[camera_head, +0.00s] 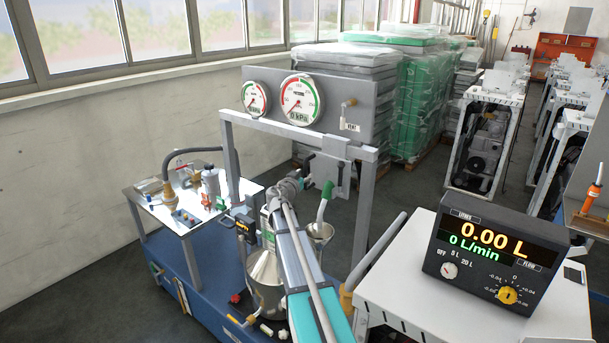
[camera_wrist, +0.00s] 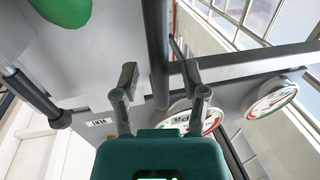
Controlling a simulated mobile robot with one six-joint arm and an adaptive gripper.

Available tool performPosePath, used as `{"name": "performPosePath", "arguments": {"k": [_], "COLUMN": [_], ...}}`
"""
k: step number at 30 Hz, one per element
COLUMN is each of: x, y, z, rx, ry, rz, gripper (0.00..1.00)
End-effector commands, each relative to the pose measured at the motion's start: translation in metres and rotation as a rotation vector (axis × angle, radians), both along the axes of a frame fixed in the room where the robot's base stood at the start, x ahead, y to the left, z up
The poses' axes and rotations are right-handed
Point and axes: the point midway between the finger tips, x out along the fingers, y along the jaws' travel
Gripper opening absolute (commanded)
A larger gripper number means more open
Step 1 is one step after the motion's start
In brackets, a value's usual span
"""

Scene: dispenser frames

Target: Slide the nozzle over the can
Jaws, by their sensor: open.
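The green-handled nozzle (camera_head: 325,197) hangs from a grey bracket plate (camera_head: 330,172) under the dispenser's crossbar, its lower end above a small metal funnel. A shiny metal can (camera_head: 264,268) stands lower left on the blue base, partly hidden behind my teal arm. In the wrist view, green parts (camera_wrist: 65,8) that look like the nozzle's show at the upper left, outside my fingers. My gripper (camera_wrist: 158,74) is open. A grey bar (camera_wrist: 157,50) passes between the fingers in the picture; I cannot tell whether they touch it. In the head view my gripper is left of the bracket plate.
The grey frame (camera_head: 363,205) carries two round gauges (camera_head: 301,99) on top. A small table (camera_head: 150,203) with fittings stands left. A white cabinet (camera_head: 400,300) at right bears a flow display (camera_head: 490,255) reading 0.00 L. Wrapped pallets (camera_head: 420,95) stand behind.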

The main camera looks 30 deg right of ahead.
Motion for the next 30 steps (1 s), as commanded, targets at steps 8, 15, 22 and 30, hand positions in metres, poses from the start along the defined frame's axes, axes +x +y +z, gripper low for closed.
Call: {"name": "performPosePath", "arguments": {"k": [8, 15, 22, 30], "x": [0.0041, 0.0039, 0.0039, 0.0041], "y": [-0.0082, -0.008, -0.0079, -0.0019], "z": [0.0, 0.0, 0.0, 0.0], "rx": [0.0, 0.0, 0.0, 0.0], "ry": [0.0, 0.0, 0.0, 0.0], "rz": [-0.001, -0.001, -0.001, 0.002], "gripper": [0.57, 0.51, 0.08, 0.0]}}
